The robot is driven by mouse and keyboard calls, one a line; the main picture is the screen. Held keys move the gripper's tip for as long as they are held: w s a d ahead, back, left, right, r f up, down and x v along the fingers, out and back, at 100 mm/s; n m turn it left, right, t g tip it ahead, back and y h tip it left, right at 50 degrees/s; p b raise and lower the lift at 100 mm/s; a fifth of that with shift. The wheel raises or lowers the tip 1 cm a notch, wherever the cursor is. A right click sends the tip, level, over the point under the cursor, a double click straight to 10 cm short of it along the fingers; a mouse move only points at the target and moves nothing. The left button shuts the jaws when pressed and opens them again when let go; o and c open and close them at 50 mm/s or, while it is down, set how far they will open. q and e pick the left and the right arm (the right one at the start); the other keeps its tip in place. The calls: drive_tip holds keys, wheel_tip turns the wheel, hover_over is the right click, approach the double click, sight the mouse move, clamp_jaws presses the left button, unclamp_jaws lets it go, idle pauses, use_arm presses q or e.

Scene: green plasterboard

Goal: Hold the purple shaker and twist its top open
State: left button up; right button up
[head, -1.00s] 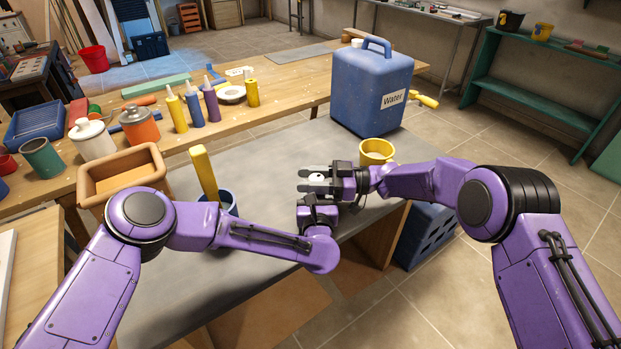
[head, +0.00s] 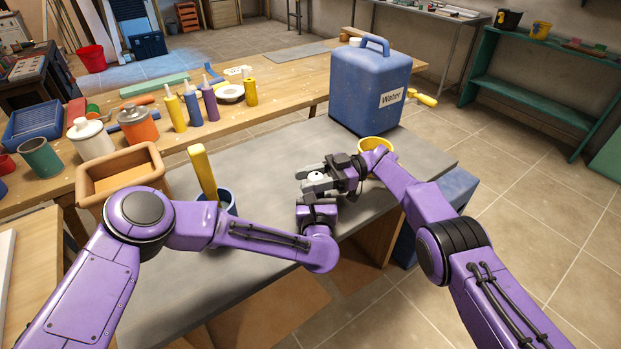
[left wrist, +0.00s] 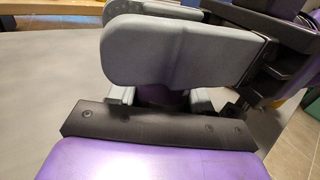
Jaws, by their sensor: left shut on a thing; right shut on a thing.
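The shaker's white top (head: 315,176) shows between the fingers of my right gripper (head: 310,180) in the head view. That gripper is shut on the top and reaches in from the right. My left gripper (head: 318,208) is just below and nearer, mostly hidden under the right one. In the left wrist view, a little of the purple shaker (left wrist: 163,97) shows between the left gripper's grey fingers, which are shut on it. The right gripper's large grey finger (left wrist: 170,52) lies across that view and hides the top. Most of the shaker's body is hidden.
A yellow cup (head: 374,144) stands right behind my right gripper, with the blue water canister (head: 370,88) beyond it. A blue cup (head: 229,205) with a yellow-handled tool and a brown box (head: 90,190) stand left. The grey tabletop (head: 260,160) is clear between.

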sight(309, 178)
drive_tip(key=shift+s+a, duration=0.1)
drive_tip(key=shift+a, duration=0.1)
drive_tip(key=o, duration=1)
drive_tip(key=shift+r, duration=0.1)
wheel_tip(309, 178, up, 10)
drive_tip(key=shift+f, duration=0.1)
